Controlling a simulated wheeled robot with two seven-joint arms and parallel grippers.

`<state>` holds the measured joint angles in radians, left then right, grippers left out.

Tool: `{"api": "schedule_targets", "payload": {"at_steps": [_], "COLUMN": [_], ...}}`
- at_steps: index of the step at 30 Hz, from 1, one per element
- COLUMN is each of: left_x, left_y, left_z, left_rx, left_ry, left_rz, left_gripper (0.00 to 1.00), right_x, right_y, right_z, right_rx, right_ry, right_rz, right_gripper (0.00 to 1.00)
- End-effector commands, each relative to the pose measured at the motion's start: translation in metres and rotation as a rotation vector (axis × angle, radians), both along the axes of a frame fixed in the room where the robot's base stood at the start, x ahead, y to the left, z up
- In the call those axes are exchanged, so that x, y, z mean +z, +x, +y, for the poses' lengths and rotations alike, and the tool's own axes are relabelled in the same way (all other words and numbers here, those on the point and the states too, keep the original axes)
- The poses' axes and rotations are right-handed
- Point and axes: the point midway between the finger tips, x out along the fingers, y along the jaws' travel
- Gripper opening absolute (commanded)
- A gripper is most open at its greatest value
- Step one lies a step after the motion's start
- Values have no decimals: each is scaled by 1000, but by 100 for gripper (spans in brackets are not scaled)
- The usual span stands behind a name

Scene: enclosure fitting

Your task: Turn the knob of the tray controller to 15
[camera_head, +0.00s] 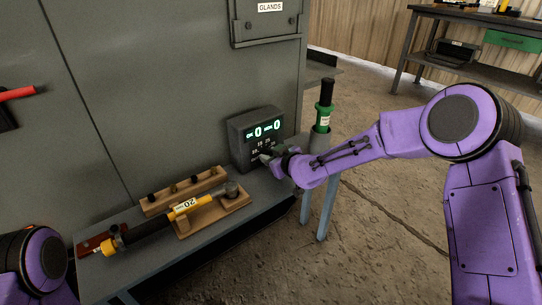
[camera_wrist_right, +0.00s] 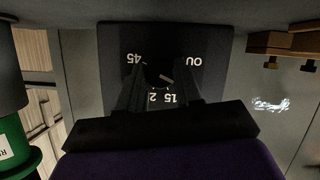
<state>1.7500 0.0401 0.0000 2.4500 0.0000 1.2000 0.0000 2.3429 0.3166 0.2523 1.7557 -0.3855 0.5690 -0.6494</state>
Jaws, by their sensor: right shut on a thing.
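The tray controller (camera_head: 246,152) is a dark grey box on the shelf against the grey cabinet, with two lit zeros on its display. My right gripper (camera_head: 270,158) is at the lower part of its front face and hides the knob there. In the right wrist view the dark knob (camera_wrist_right: 158,74) is between the two fingers of my right gripper (camera_wrist_right: 160,88), which is shut on it. A pale mark shows on the knob. Upside-down dial labels, including 45, 15 and 2, surround it; the exact setting is unclear. My left gripper is out of view.
A torque-wrench-like tool with a yellow band marked 20 (camera_head: 190,206) lies on a wooden rack (camera_head: 215,215) left of the controller. A green-collared black-handled tool (camera_head: 325,108) stands in a holder to its right. A workbench (camera_head: 470,18) is far right.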

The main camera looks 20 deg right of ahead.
Motion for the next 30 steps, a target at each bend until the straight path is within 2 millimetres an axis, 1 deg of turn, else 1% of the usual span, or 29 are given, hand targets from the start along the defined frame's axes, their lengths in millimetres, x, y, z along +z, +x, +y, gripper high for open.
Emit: {"api": "schedule_targets", "payload": {"at_steps": [5,9,14,20,30], "left_x": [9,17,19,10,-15], "left_y": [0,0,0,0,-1], "left_z": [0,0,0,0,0], "left_rx": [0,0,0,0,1], "left_ry": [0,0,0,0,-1], "left_rz": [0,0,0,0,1], "left_gripper": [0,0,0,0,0], "right_x": [2,2,0,-4,-5], "right_y": [0,0,1,1,2], "right_z": [-1,-3,-4,-5,-5], "right_rx": [-3,-3,-4,-4,-3], "right_ry": [74,168,298,454,645], "right_rz": [27,63,107,164,234], "right_gripper": [4,4,4,4,4]}}
